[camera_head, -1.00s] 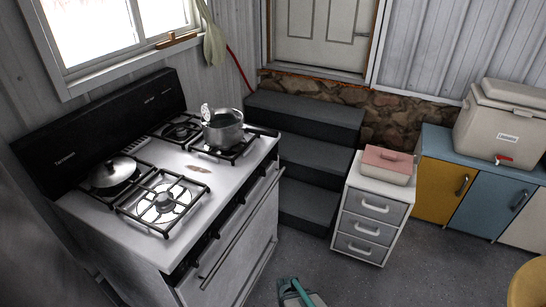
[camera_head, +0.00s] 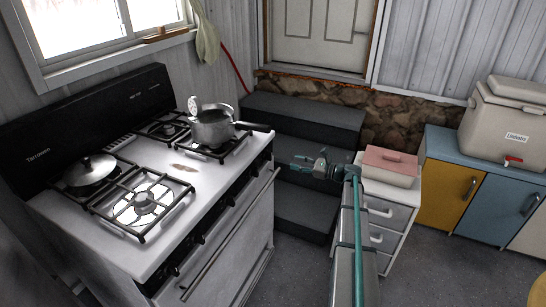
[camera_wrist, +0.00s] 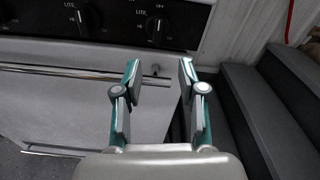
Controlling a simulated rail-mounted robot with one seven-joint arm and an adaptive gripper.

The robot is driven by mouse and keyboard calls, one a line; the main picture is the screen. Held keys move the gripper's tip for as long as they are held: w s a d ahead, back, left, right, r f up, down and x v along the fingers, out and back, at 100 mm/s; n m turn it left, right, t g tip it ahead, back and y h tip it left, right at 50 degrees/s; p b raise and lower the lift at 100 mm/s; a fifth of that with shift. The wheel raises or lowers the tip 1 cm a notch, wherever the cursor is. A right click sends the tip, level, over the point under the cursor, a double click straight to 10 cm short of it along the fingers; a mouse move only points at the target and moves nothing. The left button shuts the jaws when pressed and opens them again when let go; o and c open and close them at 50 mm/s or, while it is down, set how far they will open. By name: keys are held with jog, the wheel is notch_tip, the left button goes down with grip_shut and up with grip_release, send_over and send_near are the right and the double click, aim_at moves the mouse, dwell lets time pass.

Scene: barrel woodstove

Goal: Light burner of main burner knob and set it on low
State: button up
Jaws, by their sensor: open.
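The white stove (camera_head: 170,215) stands at the left in the head view, with dark knobs along its black front panel (camera_head: 215,215). In the wrist view two black knobs show on that panel, a left knob (camera_wrist: 82,18) and a right knob (camera_wrist: 157,30), with printed LITE, OFF and HI marks. The front burner (camera_head: 143,202) is bare and I see no flame on it. My gripper (camera_head: 308,163) is open and empty, out to the right of the stove front. In the wrist view my gripper (camera_wrist: 159,72) points at the panel, below and apart from the right knob.
A pot (camera_head: 213,128) and a lidded pan (camera_head: 90,170) sit on other burners. The oven handle (camera_head: 230,240) juts from the stove front. Dark steps (camera_head: 300,115) and a drawer cabinet (camera_head: 390,190) stand to the right. Some floor is free in front.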

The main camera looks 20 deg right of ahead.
aim_at(271, 155)
jog(key=w+a, duration=0.2)
jog(key=w+a+m+p, duration=0.1)
jog(key=w+a, duration=0.1)
jog(key=w, duration=0.1)
jog(key=w+a+r+m+p, duration=0.1)
jog(key=w+a, duration=0.2)
jog(key=shift+a, duration=0.1)
dwell(0.3)
grip_shut()
